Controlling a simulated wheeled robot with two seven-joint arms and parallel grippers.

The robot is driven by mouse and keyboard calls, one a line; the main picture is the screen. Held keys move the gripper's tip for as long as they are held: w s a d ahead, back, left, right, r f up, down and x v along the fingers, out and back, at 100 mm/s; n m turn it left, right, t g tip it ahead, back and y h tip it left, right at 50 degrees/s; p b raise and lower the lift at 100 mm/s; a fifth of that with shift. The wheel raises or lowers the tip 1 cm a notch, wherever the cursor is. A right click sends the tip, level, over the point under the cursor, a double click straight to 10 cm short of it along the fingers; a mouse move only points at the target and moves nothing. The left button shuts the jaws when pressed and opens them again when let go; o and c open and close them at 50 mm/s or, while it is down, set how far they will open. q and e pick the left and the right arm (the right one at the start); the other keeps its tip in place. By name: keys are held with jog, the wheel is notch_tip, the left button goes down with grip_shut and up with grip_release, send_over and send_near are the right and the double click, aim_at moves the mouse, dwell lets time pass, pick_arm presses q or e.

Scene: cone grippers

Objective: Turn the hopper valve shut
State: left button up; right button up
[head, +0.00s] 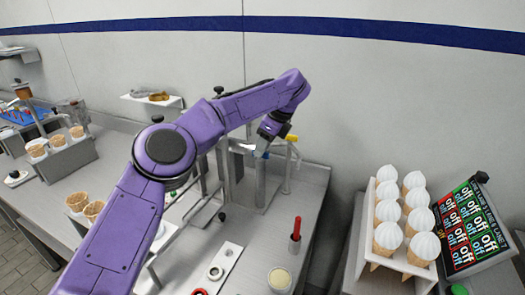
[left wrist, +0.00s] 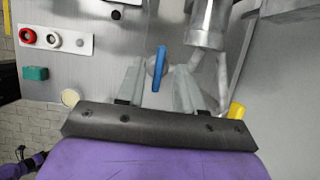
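The blue valve handle (left wrist: 160,62) shows in the left wrist view as a narrow bar on a round grey fitting. My left gripper (left wrist: 158,72) is open, with one grey finger on each side of the handle. I see gaps between the handle and both fingers. In the head view my left gripper (head: 264,146) is at the grey metal stand at the back of the counter, and the arm hides part of the stand. Only a bit of blue shows there. A grey metal cylinder (left wrist: 207,22) is beside the handle. My right gripper is not clearly seen.
A yellow part (head: 291,138) is close right of the gripper. A red-handled tool (head: 295,236) stands upright at the counter front. A white plate with round buttons (head: 220,266) lies left of it. A rack of white-topped cones (head: 388,225) and a lit panel (head: 470,228) are right.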

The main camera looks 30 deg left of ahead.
pick_arm(q)
jog(key=shift+a+f, duration=0.15)
jog(key=shift+f, duration=0.35)
jog(key=shift+s, duration=0.1)
grip_shut()
